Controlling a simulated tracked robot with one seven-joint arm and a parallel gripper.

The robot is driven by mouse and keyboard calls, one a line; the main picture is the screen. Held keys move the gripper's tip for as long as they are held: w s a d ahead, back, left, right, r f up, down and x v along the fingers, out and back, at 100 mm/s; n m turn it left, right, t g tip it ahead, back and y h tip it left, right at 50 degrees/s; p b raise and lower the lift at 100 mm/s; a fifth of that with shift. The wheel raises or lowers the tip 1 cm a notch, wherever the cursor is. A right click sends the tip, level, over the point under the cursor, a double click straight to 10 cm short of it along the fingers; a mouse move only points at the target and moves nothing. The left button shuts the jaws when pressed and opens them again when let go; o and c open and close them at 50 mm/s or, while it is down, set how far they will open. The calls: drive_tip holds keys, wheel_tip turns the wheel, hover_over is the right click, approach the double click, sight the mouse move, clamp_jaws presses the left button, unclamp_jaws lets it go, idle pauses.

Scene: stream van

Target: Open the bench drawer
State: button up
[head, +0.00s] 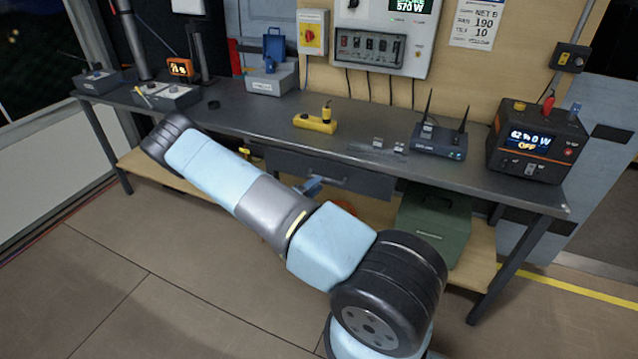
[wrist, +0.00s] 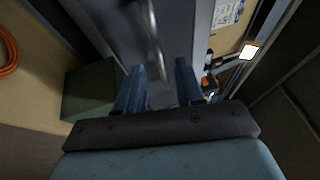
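The grey bench drawer (head: 372,184) sits under the bench top, and its front looks about flush with the bench, so it appears closed. Its bar handle (head: 334,180) is on the front. In the wrist view the metal handle (wrist: 151,30) runs down from the top edge toward the space between my fingers. My gripper (wrist: 160,75) is open, with two blue fingers apart, one on each side of the handle's line. No contact is visible. In the head view a blue fingertip of my gripper (head: 312,187) shows just by the handle; my arm hides the rest.
The bench top (head: 230,118) carries a yellow tool (head: 316,123), a router (head: 438,142) and a power unit (head: 535,140). A green box (head: 432,225) stands on the lower shelf, right of the drawer; it also shows in the wrist view (wrist: 88,92). Floor in front is clear.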

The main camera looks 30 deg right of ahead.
drive_tip(key=shift+x, duration=1.5)
drive_tip(key=shift+c, duration=0.5)
clamp_jaws()
